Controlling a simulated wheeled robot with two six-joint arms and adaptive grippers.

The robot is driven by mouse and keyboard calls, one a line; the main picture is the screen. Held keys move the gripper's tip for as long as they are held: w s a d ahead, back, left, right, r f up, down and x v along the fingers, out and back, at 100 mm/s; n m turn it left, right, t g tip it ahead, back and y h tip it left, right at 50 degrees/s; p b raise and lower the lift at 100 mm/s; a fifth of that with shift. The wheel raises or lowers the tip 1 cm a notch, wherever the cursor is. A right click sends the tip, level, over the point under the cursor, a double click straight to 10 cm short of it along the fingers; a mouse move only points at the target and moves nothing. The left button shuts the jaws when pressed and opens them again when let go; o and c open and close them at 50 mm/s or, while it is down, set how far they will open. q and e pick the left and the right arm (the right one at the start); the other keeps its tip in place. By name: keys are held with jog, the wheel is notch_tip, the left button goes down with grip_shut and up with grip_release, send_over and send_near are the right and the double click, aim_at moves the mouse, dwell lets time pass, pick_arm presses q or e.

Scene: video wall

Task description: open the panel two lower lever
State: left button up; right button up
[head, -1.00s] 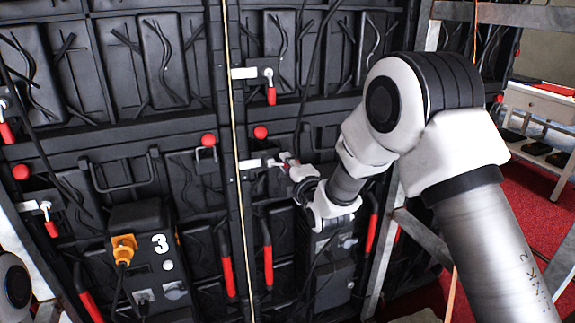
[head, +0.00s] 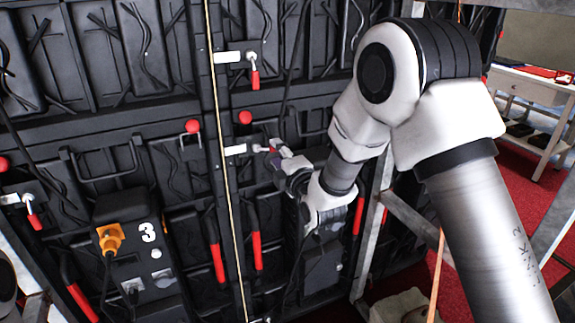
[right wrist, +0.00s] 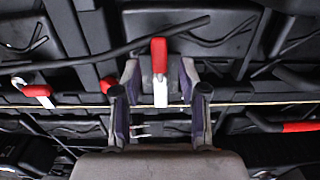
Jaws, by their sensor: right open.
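The lower lever (head: 272,149) has a red grip and a white shank. It sits right of the gold vertical strip and points sideways to the right, with its white plate (head: 235,150) at the strip. My right gripper (head: 277,162) is at this lever. In the right wrist view the gripper (right wrist: 159,78) is open, with one finger on each side of the lever (right wrist: 159,55); gaps show between grip and fingers. The upper lever (head: 255,78) hangs down above it and also shows in the right wrist view (right wrist: 36,90). My left gripper is out of view.
A red ball knob (head: 245,118) sits just above the lower lever. Red-gripped handles (head: 256,250) stand below. A black box marked 3 (head: 125,245) is at lower left. Dark cables cross the panel. A metal frame post (head: 375,230) stands behind my right arm.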

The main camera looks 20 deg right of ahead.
jog(key=s, duration=0.8)
jog(key=shift+s, duration=0.35)
jog(key=shift+d, duration=0.15)
